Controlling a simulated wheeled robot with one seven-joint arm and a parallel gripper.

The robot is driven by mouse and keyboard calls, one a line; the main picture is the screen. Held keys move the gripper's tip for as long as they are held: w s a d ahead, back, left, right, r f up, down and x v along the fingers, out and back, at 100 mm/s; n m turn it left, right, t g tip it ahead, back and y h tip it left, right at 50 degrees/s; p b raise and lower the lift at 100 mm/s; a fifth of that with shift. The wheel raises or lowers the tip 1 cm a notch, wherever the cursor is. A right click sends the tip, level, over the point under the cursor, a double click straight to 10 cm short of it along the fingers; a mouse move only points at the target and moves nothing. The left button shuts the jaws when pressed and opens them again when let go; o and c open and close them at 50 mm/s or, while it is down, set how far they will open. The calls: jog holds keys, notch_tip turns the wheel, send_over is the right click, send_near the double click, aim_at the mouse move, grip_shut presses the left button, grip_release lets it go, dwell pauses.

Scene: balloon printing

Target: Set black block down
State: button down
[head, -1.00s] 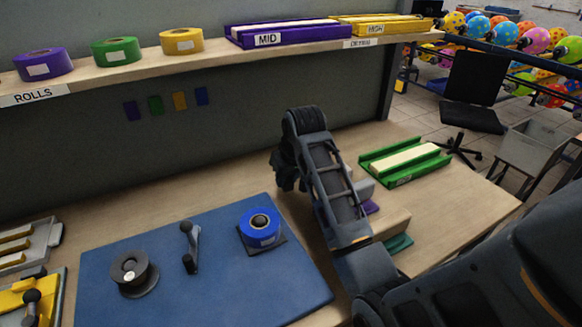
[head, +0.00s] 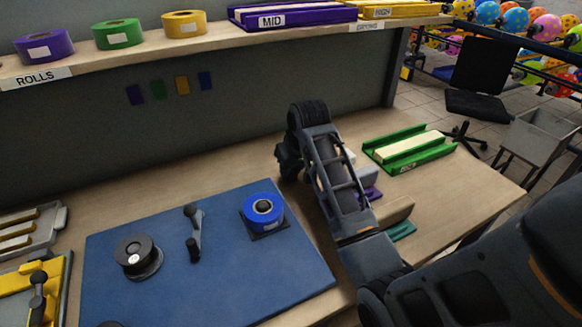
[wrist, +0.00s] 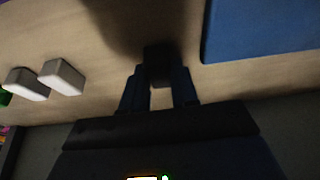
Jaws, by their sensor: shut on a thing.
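The black block (wrist: 157,65) is between the fingertips of my gripper (wrist: 158,84) in the wrist view. My gripper is shut on it, over bare wood. A dark shadow lies around the block, and I cannot tell whether it touches the tabletop. The blue mat (wrist: 262,28) lies apart from the block, to its right in the wrist view. In the head view the block is hidden behind my arm, between the blue mat (head: 180,290) and the green tray (head: 410,150).
Two pale blocks (wrist: 62,77) (wrist: 27,84) stand left of my gripper in the wrist view. On the mat are a blue roll (head: 262,211), a grey spool (head: 138,256) and a dark handle (head: 194,228). A shelf (head: 215,42) with rolls runs above the back.

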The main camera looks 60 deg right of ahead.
jog(key=shift+f, duration=0.4)
jog(key=c, duration=0.8)
grip_release()
